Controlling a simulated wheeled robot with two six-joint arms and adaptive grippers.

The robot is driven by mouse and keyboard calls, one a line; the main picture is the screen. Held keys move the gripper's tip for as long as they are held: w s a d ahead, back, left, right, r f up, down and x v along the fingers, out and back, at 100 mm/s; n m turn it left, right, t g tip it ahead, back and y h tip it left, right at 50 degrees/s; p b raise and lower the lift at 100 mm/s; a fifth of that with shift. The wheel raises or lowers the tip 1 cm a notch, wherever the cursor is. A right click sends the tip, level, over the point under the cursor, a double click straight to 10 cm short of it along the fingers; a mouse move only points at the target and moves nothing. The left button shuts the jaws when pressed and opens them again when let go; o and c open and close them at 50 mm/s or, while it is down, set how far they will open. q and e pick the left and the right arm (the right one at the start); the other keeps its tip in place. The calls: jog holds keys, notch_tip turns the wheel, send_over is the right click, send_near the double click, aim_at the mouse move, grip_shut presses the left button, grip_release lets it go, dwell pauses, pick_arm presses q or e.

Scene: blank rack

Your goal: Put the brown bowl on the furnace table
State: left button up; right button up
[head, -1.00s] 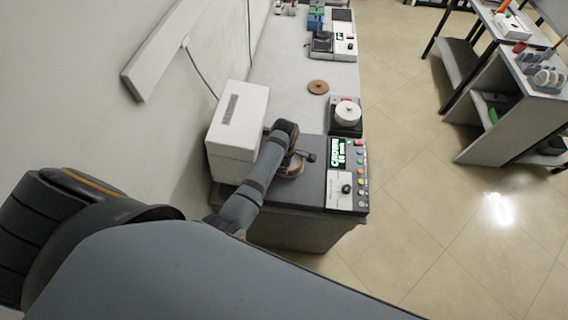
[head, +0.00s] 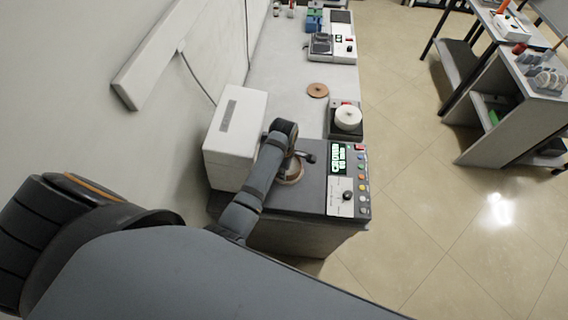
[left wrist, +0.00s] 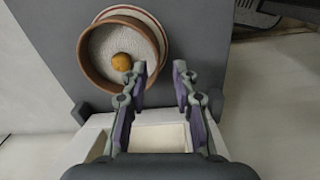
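The brown bowl (left wrist: 98,80) sits on a dark grey surface in the left wrist view, with a pale, red-edged round piece showing under or behind it. A small orange ball (left wrist: 122,62) lies inside it. In the head view the bowl (head: 291,178) is mostly hidden under my left gripper (head: 298,158). In the left wrist view my left gripper (left wrist: 159,72) is open, one fingertip over the bowl's inside and the other outside its rim. Contact cannot be told. The dark surface (head: 308,198) carries a control panel (head: 348,182). My right gripper is not in view.
A white box (head: 235,130) stands left of the bowl against the wall. A device with a round white top (head: 347,117) and a brown disc (head: 317,90) are farther along the bench. Shelves (head: 520,110) with labware stand at the right; the floor (head: 410,200) between is clear.

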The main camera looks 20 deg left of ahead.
pick_arm(q)
notch_tip(320, 180, up, 9)
jog(key=b, duration=0.2)
jog(key=shift+s, duration=0.2)
jog(key=shift+f, duration=0.1)
